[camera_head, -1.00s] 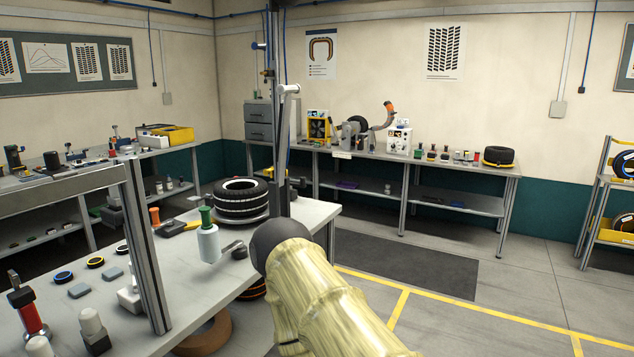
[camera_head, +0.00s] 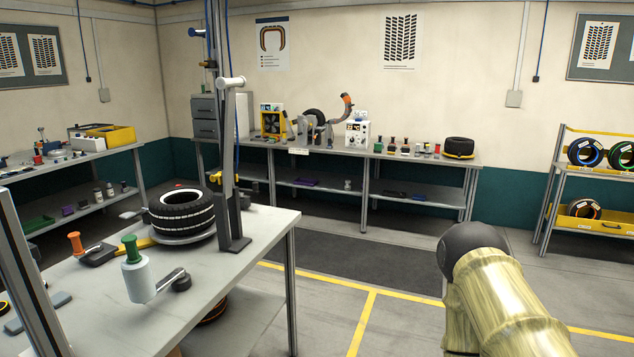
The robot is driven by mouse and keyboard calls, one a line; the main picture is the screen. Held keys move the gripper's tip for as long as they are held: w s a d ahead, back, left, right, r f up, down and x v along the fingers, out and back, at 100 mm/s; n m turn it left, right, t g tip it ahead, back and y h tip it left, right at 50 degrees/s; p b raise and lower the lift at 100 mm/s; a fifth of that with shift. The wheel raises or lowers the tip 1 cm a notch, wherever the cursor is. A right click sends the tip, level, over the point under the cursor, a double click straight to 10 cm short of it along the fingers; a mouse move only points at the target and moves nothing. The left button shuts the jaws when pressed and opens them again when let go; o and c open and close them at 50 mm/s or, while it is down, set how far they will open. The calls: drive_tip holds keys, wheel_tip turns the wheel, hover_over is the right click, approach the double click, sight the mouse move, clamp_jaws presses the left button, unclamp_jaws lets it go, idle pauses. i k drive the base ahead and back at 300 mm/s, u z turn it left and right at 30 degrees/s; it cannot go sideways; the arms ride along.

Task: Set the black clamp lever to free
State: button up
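No part is clearly a black clamp lever at this size. A tyre (camera_head: 181,210) lies flat on a round plate (camera_head: 184,237) on the near table. A dark upright stand (camera_head: 231,205) with a tall pale arm (camera_head: 230,125) stands just right of it. In front, a white cylinder with a green top (camera_head: 137,275) has a grey crank with a black knob (camera_head: 181,283). On the back bench, a device holds another tyre (camera_head: 315,117), with an orange-tipped curved arm (camera_head: 342,106). My gripper is not in view; only a wood-patterned part of my arm shows at lower right.
The near table (camera_head: 225,267) has an orange-handled tool (camera_head: 90,250) and a metal post (camera_head: 30,275) at left. The back bench (camera_head: 415,158) carries several small items and a tyre (camera_head: 459,147). A tyre rack (camera_head: 590,190) stands at right. The floor between is open.

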sight(255, 190)
drive_tip(key=z, duration=0.05)
drive_tip(key=i, duration=1.2)
drive_tip(key=u, duration=0.6)
